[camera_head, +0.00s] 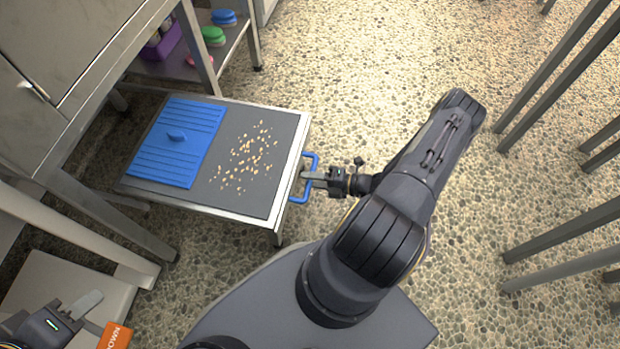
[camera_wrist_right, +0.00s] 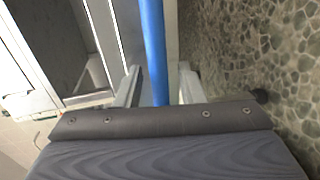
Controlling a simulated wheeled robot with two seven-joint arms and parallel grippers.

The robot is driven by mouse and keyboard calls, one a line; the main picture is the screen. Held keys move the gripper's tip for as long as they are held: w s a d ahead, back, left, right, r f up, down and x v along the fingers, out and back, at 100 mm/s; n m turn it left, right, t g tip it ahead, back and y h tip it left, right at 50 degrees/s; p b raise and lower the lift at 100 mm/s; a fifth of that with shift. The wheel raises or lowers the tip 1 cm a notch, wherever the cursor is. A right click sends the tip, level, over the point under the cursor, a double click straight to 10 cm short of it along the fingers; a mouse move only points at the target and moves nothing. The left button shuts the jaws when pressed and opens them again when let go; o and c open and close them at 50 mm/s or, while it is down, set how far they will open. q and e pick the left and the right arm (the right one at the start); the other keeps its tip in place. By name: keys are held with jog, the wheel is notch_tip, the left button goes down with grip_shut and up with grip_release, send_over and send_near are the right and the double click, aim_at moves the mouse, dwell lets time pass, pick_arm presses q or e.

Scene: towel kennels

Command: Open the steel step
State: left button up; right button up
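The steel step (camera_head: 290,172) is a low metal frame with a grey top, standing beside the steel cabinet. A blue U-shaped handle (camera_head: 300,199) sticks out from its right edge, and also shows as a blue bar in the right wrist view (camera_wrist_right: 153,45). My right gripper (camera_head: 312,178) is at the handle. In the wrist view its two fingers (camera_wrist_right: 158,88) stand apart on either side of the bar, with small gaps visible. My left gripper (camera_head: 85,304) is at the lower left, away from the step; its opening is unclear.
A blue ridged mat (camera_head: 178,155) and scattered tan crumbs (camera_head: 248,158) lie on the step. A shelf behind holds a purple bin (camera_head: 160,45) and brushes (camera_head: 213,36). An orange label (camera_head: 114,336) is near my left gripper. Metal legs (camera_head: 560,80) stand right; pebbled floor between is free.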

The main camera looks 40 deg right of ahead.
jog(key=p+v, duration=0.1)
jog(key=v, duration=0.6)
dwell(0.4)
jog(key=w+a+r+n+g, duration=0.2)
jog(key=r+n+g, duration=0.1)
jog(key=r+n, duration=0.5)
jog(key=w+a+r+n+g, duration=0.1)
jog(key=a+r+n+g, duration=0.2)
jog(key=r+n, duration=0.55)
jog(key=w+a+r+n+g, duration=0.2)
jog(key=r+n+g, duration=0.1)
jog(key=r+n, duration=0.45)
jog(key=s+a+r+n+t+h, duration=0.1)
jog(key=s+a+r+n+h, duration=0.3)
jog(key=r+n, duration=0.45)
jog(key=s+a+r+n+t+h, duration=0.15)
jog(key=s+a+r+n, duration=0.4)
jog(key=n, duration=0.65)
notch_tip(320, 180, up, 34)
jog(key=s+d+p, duration=0.1)
jog(key=p, duration=3.3)
jog(key=shift+s+d, duration=0.4)
